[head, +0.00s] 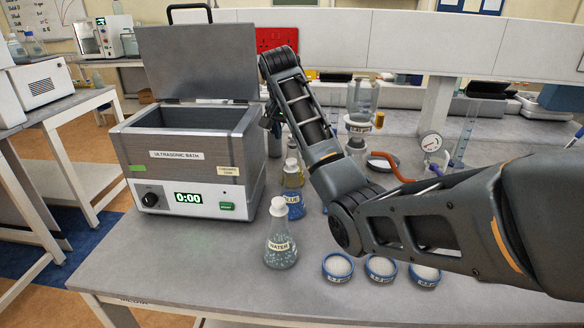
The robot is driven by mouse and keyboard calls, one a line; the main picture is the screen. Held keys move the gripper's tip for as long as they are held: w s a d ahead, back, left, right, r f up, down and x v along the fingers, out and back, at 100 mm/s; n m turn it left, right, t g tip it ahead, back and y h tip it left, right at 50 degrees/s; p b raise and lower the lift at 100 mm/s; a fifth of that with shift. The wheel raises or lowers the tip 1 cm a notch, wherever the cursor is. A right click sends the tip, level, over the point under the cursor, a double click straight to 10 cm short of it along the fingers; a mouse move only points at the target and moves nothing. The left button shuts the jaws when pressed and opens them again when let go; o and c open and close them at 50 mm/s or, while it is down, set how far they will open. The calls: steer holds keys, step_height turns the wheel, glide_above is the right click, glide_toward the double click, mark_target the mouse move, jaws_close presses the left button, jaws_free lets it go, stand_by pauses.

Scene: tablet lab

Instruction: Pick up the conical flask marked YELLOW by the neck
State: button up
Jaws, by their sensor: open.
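A conical flask with yellowish liquid (292,178) stands on the bench right of the ultrasonic bath; its label is not readable. The blue flask (290,205) stands in front of it and hides its lower part. The flask marked WATER (281,248) is nearer still, with a pale stopper. My gripper (271,124) hangs beside the bath's right rear side, above and behind the yellowish flask, apart from it. It is open, small and partly hidden by my arm, and nothing shows between its fingers.
The ultrasonic bath (185,180) stands on the left with its lid raised. Small labelled dishes (337,267) line the front bench. Glassware (361,100) and a gauge (431,143) stand behind my arm. The front left bench (180,260) is clear.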

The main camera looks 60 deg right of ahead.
mark_target(292, 143)
steer(key=x, duration=0.2)
steer(key=shift+d+f, duration=0.2)
steer(key=shift+f, duration=0.1)
steer(key=x, duration=0.1)
steer(key=p+x, duration=0.1)
steer(key=x, duration=0.2)
steer(key=shift+w+d+r+p, duration=0.1)
steer(key=shift+w+d+p, duration=0.15)
steer(key=shift+w+p, duration=0.1)
steer(key=shift+d+f, duration=0.2)
steer(key=shift+f, duration=0.35)
steer(key=shift+c, duration=0.5)
jaws_close()
